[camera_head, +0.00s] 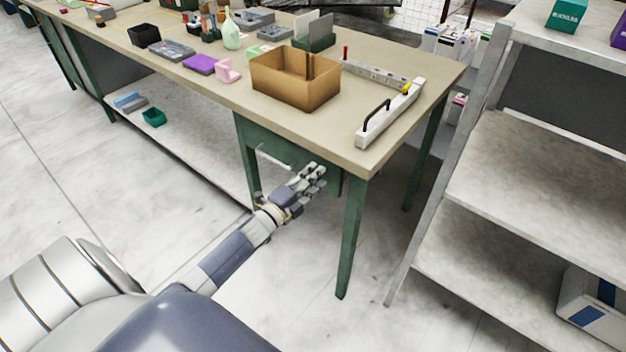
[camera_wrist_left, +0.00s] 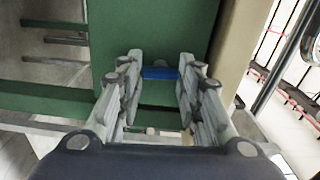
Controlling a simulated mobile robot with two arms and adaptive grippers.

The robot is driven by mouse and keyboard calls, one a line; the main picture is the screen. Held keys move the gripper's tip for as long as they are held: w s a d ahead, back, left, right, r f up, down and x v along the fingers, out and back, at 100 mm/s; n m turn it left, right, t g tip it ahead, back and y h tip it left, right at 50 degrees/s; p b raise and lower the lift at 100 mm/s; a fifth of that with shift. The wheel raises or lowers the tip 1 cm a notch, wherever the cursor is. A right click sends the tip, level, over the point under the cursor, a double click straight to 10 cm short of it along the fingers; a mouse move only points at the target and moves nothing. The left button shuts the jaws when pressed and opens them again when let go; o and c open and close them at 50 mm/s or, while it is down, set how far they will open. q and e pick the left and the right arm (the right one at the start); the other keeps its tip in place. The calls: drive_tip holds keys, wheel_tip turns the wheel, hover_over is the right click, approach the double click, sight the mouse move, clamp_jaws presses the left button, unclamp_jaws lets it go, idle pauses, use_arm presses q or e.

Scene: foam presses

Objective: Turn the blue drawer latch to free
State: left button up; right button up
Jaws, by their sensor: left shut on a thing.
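The blue drawer latch (camera_wrist_left: 160,73) shows in the left wrist view as a short blue bar lying level across the green drawer front (camera_wrist_left: 150,30). My left gripper (camera_wrist_left: 160,76) has its two fingers at the ends of the latch and is shut on it. In the head view my left gripper (camera_head: 316,172) is at the green drawer (camera_head: 262,143) under the table's front edge. The latch is hidden there behind the fingers. The drawer looks closed against its frame. My right gripper is not in view.
The workbench (camera_head: 215,88) carries a cardboard box (camera_head: 296,82), a white bar with a black handle (camera_head: 390,115) and several small items. A pale drawer handle (camera_head: 273,157) is left of my gripper. A grey shelf (camera_head: 540,170) stands at right. The floor in front is clear.

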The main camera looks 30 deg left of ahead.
use_arm(q)
drive_tip(key=shift+m, duration=0.4)
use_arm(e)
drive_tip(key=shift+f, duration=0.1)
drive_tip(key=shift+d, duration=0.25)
use_arm(q)
drive_tip(key=o, duration=1.1)
drive_tip(key=shift+c, duration=0.2)
drive_tip(key=s, duration=1.2)
drive_tip(key=shift+a, duration=0.45)
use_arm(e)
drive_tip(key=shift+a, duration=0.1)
